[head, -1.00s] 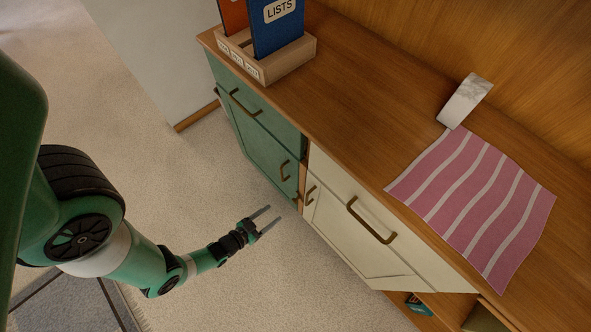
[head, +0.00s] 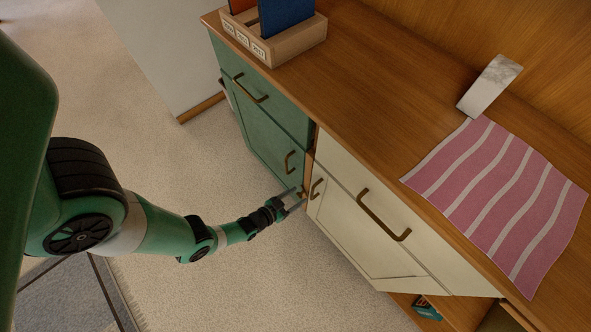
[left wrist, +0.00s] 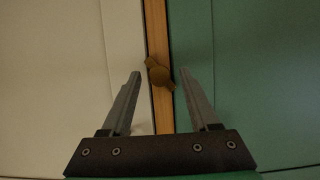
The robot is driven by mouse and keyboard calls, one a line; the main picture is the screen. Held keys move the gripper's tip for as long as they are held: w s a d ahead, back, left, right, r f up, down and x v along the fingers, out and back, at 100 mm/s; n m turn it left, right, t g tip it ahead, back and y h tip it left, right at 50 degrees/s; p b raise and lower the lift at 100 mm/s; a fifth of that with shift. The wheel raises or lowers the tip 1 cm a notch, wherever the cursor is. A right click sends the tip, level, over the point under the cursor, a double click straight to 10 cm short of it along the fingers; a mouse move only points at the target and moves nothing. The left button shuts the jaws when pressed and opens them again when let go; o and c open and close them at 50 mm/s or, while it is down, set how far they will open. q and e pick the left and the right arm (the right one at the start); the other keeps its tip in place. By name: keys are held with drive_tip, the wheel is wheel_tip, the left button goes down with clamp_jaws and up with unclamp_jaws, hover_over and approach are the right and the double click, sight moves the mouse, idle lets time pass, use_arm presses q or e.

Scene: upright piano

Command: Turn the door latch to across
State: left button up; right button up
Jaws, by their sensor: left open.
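The door latch (left wrist: 160,75) is a small brown metal turn piece with a round middle. It sits on the narrow wooden strip (left wrist: 162,112) between the cream door (left wrist: 60,70) and the green door (left wrist: 255,70). In the left wrist view it lies aslant, its upper end to the left and its lower end to the right. My left gripper (head: 297,199) is open and empty, close in front of the strip. In the left wrist view its two fingers stand either side of the latch with gaps. In the head view the gripper partly hides the latch. My right gripper is not in view.
Brass handles stick out nearby on the green door (head: 290,162) and the cream door (head: 316,189). The wooden top (head: 365,110) above bears a file box (head: 290,42), a striped pink cloth (head: 490,200) and a pale block (head: 490,87). The carpet in front (head: 260,275) is clear.

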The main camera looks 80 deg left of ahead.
use_arm(q)
clamp_jaws()
idle(0.6)
drive_tip(key=n, duration=0.1)
drive_tip(key=n+h, duration=0.1)
drive_tip(key=n+t+h+b, duration=0.1)
drive_tip(key=n, duration=0.1)
drive_tip(key=shift+s+a+f, duration=0.1)
drive_tip(key=shift+a+f, duration=0.05)
drive_tip(key=shift+a, duration=0.15)
drive_tip(key=n+t+h+b, duration=0.1)
drive_tip(key=n+h+b, duration=0.1)
drive_tip(key=n, duration=0.1)
drive_tip(key=shift+f+n+t+b, duration=0.1)
drive_tip(key=shift+n+t+b, duration=0.2)
drive_tip(key=shift+t, duration=0.1)
idle(0.3)
